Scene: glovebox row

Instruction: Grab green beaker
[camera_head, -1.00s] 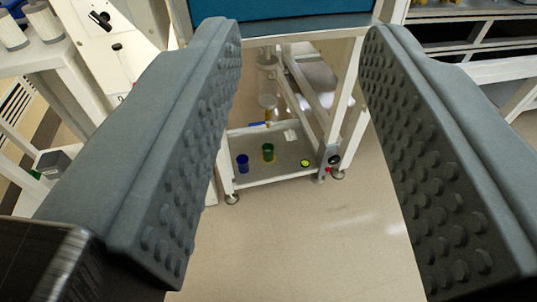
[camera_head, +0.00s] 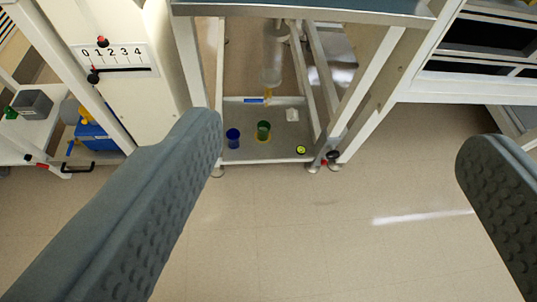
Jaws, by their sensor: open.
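The green beaker (camera_head: 264,131) stands upright on the low shelf (camera_head: 270,152) of a white-framed stand, a little left of the picture's middle. A blue beaker (camera_head: 233,138) stands just to its left. My gripper (camera_head: 338,150) is open and empty, with one grey padded finger at the left and one at the right. The beaker shows in the gap between the fingers, nearer the left one, well beyond the fingertips and apart from them.
A small yellow-green round item (camera_head: 301,150) and a white item (camera_head: 292,115) lie on the same shelf. White frame legs (camera_head: 370,85) and the stand's upper edge (camera_head: 300,13) surround the shelf. A white panel numbered 0 to 4 (camera_head: 118,55) is left. The floor (camera_head: 320,230) in front is clear.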

